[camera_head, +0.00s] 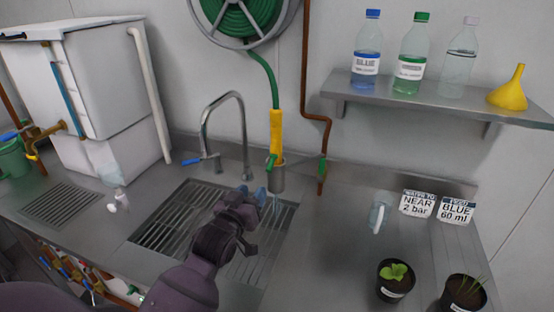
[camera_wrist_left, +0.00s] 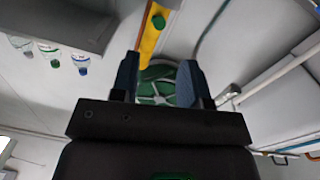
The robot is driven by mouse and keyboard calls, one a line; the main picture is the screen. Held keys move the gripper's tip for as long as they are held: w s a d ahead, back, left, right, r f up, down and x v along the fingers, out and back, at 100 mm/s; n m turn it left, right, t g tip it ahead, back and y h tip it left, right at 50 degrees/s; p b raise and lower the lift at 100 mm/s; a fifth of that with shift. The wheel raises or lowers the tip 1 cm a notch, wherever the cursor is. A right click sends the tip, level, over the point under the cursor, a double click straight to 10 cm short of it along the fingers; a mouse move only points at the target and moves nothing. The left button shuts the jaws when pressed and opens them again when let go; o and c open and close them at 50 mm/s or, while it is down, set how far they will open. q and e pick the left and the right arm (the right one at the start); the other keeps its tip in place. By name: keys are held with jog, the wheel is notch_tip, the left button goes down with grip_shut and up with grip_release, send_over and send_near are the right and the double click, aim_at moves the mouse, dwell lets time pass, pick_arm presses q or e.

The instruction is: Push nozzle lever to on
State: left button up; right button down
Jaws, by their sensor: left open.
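The yellow nozzle (camera_head: 276,133) hangs upright on a green hose, its lower end in a grey holder (camera_head: 278,180) behind the sink. A small green lever (camera_head: 271,161) shows low on the nozzle's left side. My left gripper (camera_head: 255,194) is open, over the sink just below and in front of the nozzle, with no contact that I can make out. In the left wrist view, the gripper (camera_wrist_left: 160,80) has nothing between its fingers, and the yellow nozzle (camera_wrist_left: 149,40) with a green part (camera_wrist_left: 158,21) shows beyond them. My right gripper is not in view.
A curved tap (camera_head: 206,125) with a blue handle stands left of the nozzle. A brown pipe with a green valve (camera_head: 322,168) runs to its right. The hose reel (camera_head: 245,12) is above. A shelf (camera_head: 430,108) holds bottles and a funnel. Potted plants (camera_head: 395,280) stand front right.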

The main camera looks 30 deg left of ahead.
aim_at(267, 172)
pick_arm(q)
jog(key=w, duration=0.3)
jog(key=w+a, duration=0.1)
jog(key=w, duration=0.1)
jog(key=w+p, duration=0.1)
jog(key=w, duration=0.2)
jog(key=shift+w+a+r, duration=0.2)
jog(key=shift+w+a, duration=0.3)
jog(key=shift+w, duration=0.7)
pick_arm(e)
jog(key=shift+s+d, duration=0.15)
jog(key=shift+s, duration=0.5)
pick_arm(q)
jog(key=shift+c, duration=0.4)
grip_shut()
jog(key=shift+f, duration=0.1)
